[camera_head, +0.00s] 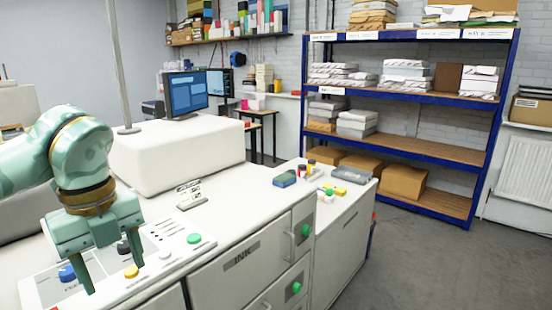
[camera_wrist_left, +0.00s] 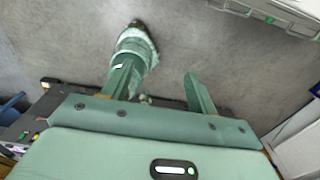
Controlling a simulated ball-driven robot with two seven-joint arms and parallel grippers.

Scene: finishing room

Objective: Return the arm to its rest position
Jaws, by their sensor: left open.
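My left arm comes in from the left in the head view. Its pale green gripper (camera_head: 113,277) points down in front of the control panel (camera_head: 205,240) of the white machine. The two fingers are apart, with nothing between them. In the left wrist view the gripper (camera_wrist_left: 157,74) also shows its fingers spread, with grey floor behind them. A pale green part shows beyond one finger there; I cannot tell what it is. My right gripper does not show.
The panel has blue, yellow and green knobs (camera_head: 194,238). A white cabinet (camera_head: 345,235) with small bottles and a grey tray (camera_head: 346,176) stands to the right. A blue-framed shelf (camera_head: 490,135) holds paper stacks and boxes. Grey floor (camera_head: 430,265) is clear at the right.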

